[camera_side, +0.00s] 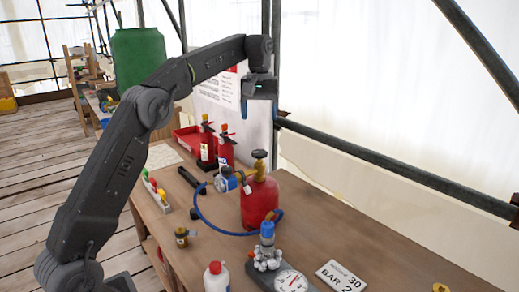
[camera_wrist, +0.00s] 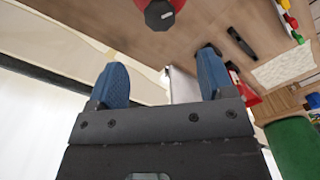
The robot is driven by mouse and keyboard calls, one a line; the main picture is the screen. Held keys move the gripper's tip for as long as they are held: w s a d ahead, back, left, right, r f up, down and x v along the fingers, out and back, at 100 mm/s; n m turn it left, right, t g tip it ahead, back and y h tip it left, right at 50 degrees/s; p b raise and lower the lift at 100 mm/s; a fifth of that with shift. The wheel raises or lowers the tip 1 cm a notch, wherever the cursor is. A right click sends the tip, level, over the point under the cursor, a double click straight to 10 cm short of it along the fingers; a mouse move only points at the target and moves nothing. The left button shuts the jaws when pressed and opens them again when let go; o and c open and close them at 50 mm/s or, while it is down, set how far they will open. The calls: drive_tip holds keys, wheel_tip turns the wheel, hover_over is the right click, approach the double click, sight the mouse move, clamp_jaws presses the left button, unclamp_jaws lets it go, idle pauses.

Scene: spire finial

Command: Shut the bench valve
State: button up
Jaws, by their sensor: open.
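I cannot tell for sure which fitting is the bench valve. My gripper (camera_side: 261,98) is open and empty, high above the bottle and apart from everything. In the wrist view its blue fingers (camera_wrist: 162,78) are spread, and a red body with a dark faceted cap (camera_wrist: 159,14) shows beyond them, at the top edge.
Two red extinguishers (camera_side: 207,145) stand behind the bottle. A small brass piece (camera_side: 181,238), a white bottle (camera_side: 217,278) with a red cap and a printed card (camera_side: 340,276) lie around the front. A rail (camera_side: 400,175) runs along the right. The right part of the bench is mostly clear.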

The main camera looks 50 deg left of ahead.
sight(260, 152)
wheel_tip(260, 152, down, 11)
drive_tip(key=shift+f, duration=0.1)
idle(0.3)
drive_tip(key=c, duration=0.9)
